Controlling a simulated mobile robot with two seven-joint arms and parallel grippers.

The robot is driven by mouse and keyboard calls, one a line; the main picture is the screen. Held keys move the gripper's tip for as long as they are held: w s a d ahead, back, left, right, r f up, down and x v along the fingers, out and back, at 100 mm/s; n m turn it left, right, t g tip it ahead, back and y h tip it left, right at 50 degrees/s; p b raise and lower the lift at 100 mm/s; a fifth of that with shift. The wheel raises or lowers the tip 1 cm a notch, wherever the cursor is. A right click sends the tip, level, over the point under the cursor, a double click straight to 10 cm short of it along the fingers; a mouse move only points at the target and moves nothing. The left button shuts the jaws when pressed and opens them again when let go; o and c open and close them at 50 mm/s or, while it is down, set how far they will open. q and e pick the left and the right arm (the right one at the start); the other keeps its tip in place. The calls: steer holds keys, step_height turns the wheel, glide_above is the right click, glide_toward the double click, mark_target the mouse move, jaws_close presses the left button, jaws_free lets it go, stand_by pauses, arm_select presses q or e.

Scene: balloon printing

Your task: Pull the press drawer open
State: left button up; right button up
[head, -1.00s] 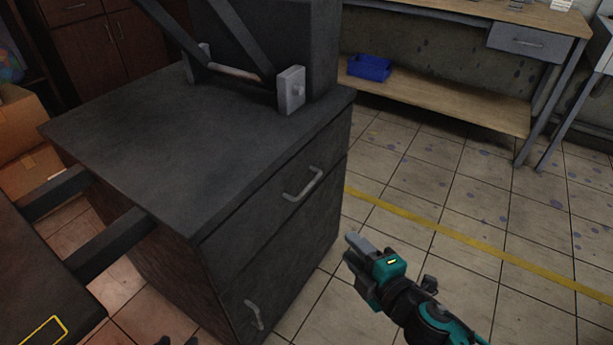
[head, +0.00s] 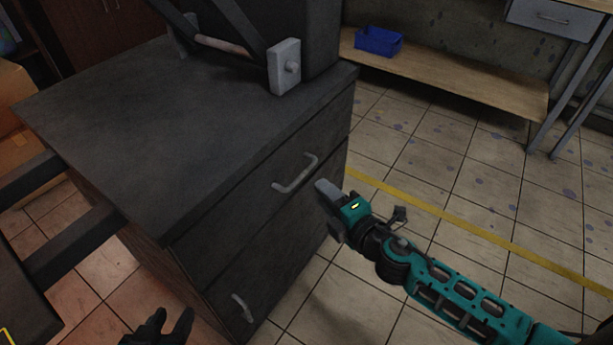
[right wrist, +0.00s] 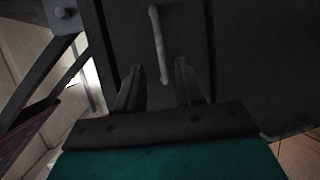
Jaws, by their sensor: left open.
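The dark press cabinet (head: 110,120) has an upper drawer (head: 240,215) and a lower drawer (head: 285,255), both shut. The upper drawer has a grey bar handle (head: 296,177), and the lower one a similar handle (head: 242,308). My right gripper (head: 322,190) is just right of the upper handle, apart from it. In the right wrist view my right gripper (right wrist: 157,82) is open and empty, with a bar handle (right wrist: 158,45) ahead of the gap between its fingers. My left gripper (head: 172,322) is open and empty at the bottom edge, low beside the cabinet.
The press frame with a grey block (head: 285,68) stands on the cabinet top. Dark bars (head: 70,245) stick out from its left side. A blue bin (head: 379,41) sits on a wooden shelf (head: 450,75) behind. The tiled floor right of the cabinet is clear.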

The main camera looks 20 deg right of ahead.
mark_target(304, 176)
steer(key=x, duration=0.8)
steer(key=shift+w+b, duration=0.1)
steer(key=shift+b, duration=0.3)
jaws_close()
